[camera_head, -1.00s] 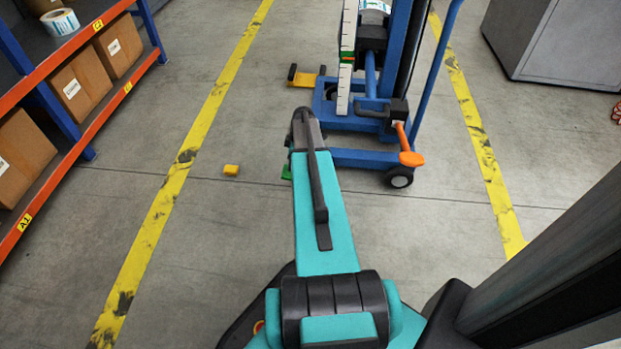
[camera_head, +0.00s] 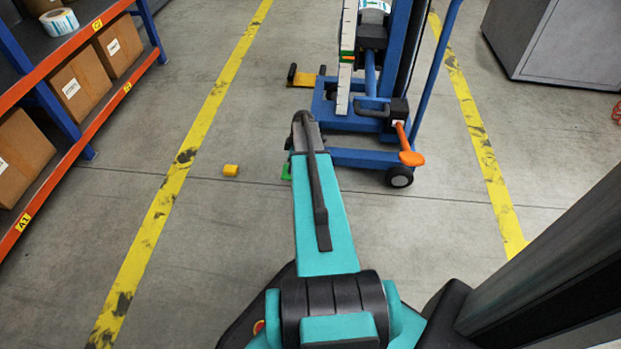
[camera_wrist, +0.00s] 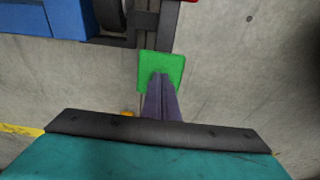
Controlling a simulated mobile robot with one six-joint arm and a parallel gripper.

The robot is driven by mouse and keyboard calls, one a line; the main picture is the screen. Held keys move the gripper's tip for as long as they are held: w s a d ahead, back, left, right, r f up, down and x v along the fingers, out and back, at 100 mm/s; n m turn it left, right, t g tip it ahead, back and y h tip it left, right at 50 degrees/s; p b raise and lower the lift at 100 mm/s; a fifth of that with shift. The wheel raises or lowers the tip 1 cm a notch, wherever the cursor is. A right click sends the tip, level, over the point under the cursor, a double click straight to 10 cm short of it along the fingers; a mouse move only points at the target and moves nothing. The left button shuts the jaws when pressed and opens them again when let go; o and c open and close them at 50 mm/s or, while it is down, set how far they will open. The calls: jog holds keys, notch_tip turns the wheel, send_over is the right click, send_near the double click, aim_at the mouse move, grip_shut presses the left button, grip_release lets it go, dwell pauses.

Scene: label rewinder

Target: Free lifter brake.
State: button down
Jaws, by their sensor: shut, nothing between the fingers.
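The blue lifter (camera_head: 365,157) stands ahead of my arm, with a mast, a small wheel and an orange-ended lever (camera_head: 411,158). A green pedal pad (camera_head: 286,174) shows low beside my arm's end; it also shows in the wrist view (camera_wrist: 147,65), joined to a dark bar of the lifter. My gripper (camera_wrist: 160,76) is shut and empty. Its fingertips overlap the green pad in the wrist view; I cannot tell whether they touch it. A bit of red (camera_wrist: 190,1) shows at the wrist view's top edge. In the head view my arm hides the fingers.
A yellow block (camera_head: 231,170) lies on the floor to the left. A rack (camera_head: 110,88) with boxes stands at the left, a grey cabinet (camera_head: 560,40) at the upper right. Yellow floor lines run along both sides; the floor between rack and lifter is mostly clear.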

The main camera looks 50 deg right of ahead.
jog(key=shift+f, duration=0.7)
jog(key=shift+f+b, duration=0.3)
jog(key=shift+f, duration=0.2)
jog(key=shift+r, duration=0.1)
jog(key=w+a+p+v, duration=0.1)
jog(key=p+v, duration=0.4)
jog(key=v, duration=0.3)
jog(key=shift+w+r+p, duration=0.2)
jog(key=shift+r+p, duration=0.1)
jog(key=shift+r, duration=0.25)
jog(key=shift+w+r, duration=0.1)
